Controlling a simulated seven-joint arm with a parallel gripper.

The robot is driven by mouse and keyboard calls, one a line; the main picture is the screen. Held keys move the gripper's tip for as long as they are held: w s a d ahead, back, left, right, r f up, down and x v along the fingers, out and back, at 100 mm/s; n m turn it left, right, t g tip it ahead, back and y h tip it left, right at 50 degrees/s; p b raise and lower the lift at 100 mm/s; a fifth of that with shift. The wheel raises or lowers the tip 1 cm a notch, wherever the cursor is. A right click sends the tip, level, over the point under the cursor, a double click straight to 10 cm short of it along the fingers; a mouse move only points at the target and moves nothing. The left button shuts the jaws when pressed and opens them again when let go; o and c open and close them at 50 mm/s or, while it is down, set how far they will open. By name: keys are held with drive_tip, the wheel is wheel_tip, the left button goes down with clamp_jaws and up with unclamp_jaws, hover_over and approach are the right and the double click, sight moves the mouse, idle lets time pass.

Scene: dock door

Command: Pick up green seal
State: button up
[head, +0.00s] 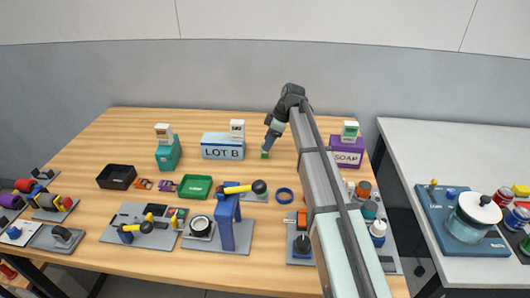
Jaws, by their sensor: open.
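A small green thing (264,156), probably the green seal, shows at the tip of my gripper on the wooden table, to the right of the LOT B box. My gripper (265,151) points down at it, with its jaws open. The fingers are too small in this view to tell whether they stand around the green thing or just above it.
The LOT B box (222,152) stands close left of my gripper, and the purple SOAP box (346,158) stands to the right. The back left table is clear.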

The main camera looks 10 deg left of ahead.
drive_tip(key=shift+x, duration=2.35)
drive_tip(key=shift+w+d+f, duration=0.1)
drive_tip(key=shift+d, duration=0.05)
drive_tip(key=shift+c, duration=0.2)
clamp_jaws()
